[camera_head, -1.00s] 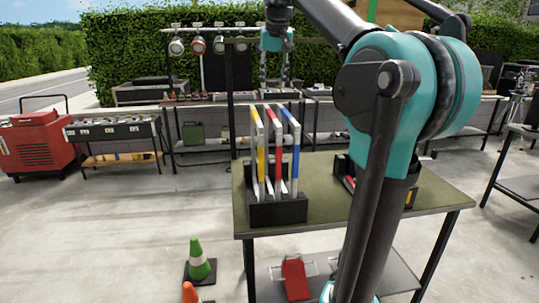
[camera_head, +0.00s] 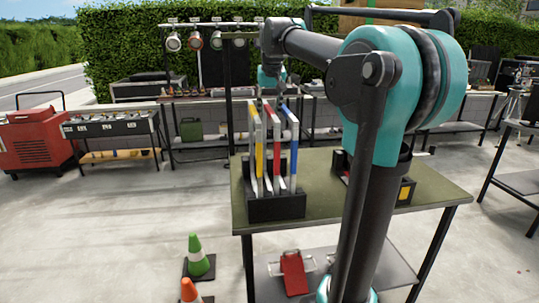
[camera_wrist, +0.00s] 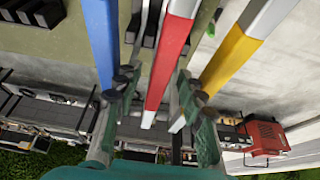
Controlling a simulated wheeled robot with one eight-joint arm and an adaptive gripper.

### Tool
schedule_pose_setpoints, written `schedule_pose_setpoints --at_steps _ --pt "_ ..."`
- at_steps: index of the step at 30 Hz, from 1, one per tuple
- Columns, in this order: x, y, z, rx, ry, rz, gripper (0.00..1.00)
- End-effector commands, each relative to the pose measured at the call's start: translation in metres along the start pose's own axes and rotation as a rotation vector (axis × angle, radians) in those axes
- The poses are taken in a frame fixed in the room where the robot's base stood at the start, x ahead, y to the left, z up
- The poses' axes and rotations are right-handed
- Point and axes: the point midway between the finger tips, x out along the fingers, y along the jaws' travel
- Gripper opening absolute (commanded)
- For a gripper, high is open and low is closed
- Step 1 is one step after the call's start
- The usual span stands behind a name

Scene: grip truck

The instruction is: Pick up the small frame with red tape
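The small frame with red tape (camera_head: 277,152) stands upright in a black rack (camera_head: 277,208) on the green-topped table, between the yellow-taped frame (camera_head: 259,155) and the blue-taped frame (camera_head: 294,160). My gripper (camera_head: 272,98) is at the top of these frames, pointing down. In the wrist view the red-taped frame (camera_wrist: 170,55) lies between the two spread fingers of my gripper (camera_wrist: 155,85), with visible gaps on both sides. The blue-taped frame (camera_wrist: 101,40) is close to the left finger, and the yellow-taped frame (camera_wrist: 232,57) is beyond the right finger. Contact with these neighbours cannot be told.
The green table (camera_head: 430,198) has free room right of the rack, partly hidden by my arm. A dark box stands there, with a yellow patch (camera_head: 404,193). A red object (camera_head: 293,272) lies on the lower shelf. Traffic cones (camera_head: 198,257) stand on the floor at left.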

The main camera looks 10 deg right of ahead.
Motion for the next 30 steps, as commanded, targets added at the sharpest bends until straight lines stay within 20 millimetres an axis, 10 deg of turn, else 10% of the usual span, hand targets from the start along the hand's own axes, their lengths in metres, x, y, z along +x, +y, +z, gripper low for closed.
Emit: schedule_pose_setpoints --at_steps 9,30 --pt "0.038 0.001 0.004 0.0 0.0 0.0 0.4" --pt "0.043 0.001 0.006 0.0 0.0 0.0 0.4"
